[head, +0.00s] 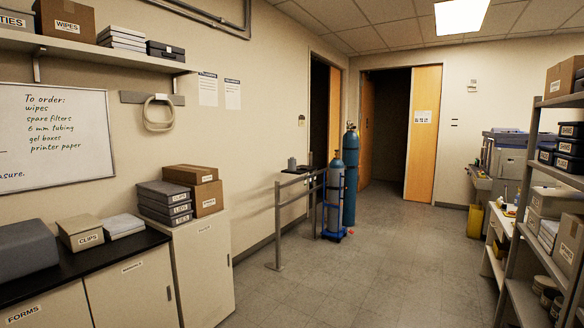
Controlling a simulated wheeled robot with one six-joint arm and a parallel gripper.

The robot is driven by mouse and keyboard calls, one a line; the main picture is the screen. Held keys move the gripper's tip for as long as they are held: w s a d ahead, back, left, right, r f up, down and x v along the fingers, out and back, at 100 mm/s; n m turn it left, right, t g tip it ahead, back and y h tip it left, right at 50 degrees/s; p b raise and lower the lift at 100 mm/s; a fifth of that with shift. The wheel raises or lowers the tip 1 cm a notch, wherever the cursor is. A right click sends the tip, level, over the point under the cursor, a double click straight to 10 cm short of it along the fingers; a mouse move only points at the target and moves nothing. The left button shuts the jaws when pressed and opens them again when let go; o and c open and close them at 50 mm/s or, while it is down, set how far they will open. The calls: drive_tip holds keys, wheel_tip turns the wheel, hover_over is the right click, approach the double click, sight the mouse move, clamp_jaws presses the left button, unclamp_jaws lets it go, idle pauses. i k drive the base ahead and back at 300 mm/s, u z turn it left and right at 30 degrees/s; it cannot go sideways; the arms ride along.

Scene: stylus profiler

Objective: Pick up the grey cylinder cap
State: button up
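A small grey cylindrical piece (292,163), which looks like the grey cylinder cap, stands upright on a small grey ledge (300,170) at the top of a metal rail stand. The shorter cylinder (336,195) stands on a blue trolley base (334,234). The taller one (351,180) stands just behind it to the right. The cap is small in the picture, so its detail is hard to make out. My gripper is not in view.
The grey rail (278,225) stands between the white cabinet (200,265) and the cylinders. A black-topped counter (75,262) runs along the left. Loaded metal shelving (520,290) fills the right. The tiled floor (375,275) in the middle is clear. An open doorway (388,130) is beyond.

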sight(291, 162)
drive_tip(key=z, duration=0.4)
drive_tip(key=i, duration=2)
drive_tip(key=z, duration=0.4)
drive_tip(key=i, duration=4.65)
drive_tip(key=u, duration=0.65)
drive_tip(key=i, duration=1.25)
drive_tip(key=u, duration=1.7)
drive_tip(key=i, duration=1.2)
drive_tip(key=u, duration=1.05)
drive_tip(key=i, duration=0.3)
drive_tip(key=u, duration=0.05)
